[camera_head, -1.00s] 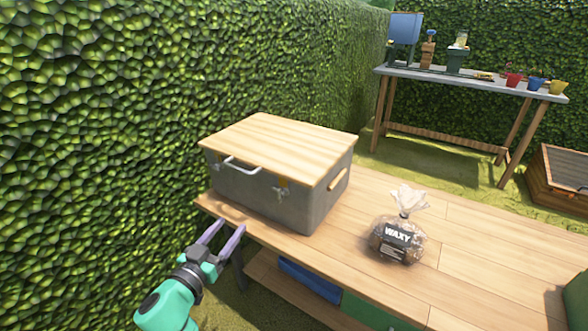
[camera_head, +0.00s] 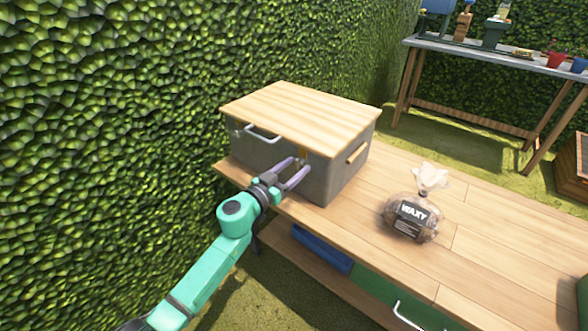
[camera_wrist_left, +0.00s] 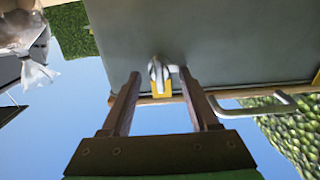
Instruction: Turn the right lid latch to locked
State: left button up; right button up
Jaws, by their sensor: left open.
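A grey box (camera_head: 345,175) with a wooden lid (camera_head: 300,112) stands at the left end of the wooden bench. The right lid latch (camera_wrist_left: 156,70) is a small metal piece by a yellow plate (camera_wrist_left: 161,90) on the box front. In the head view my left gripper's fingers largely cover it. My left gripper (camera_head: 300,164) is open at the box front. In the left wrist view its fingers (camera_wrist_left: 159,74) lie on either side of the latch, with gaps visible; contact is not shown. The latch's exact setting is hard to tell. My right gripper is out of view.
A metal handle (camera_head: 263,135) sticks out from the box front, left of the latch. A clear bag labelled WAXY (camera_head: 412,217) stands on the bench (camera_head: 480,240) to the right. A hedge (camera_head: 110,130) rises close behind and left.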

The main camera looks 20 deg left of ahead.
pick_arm(q)
jog(key=shift+w, duration=0.1)
jog(key=shift+c, duration=0.3)
grip_shut()
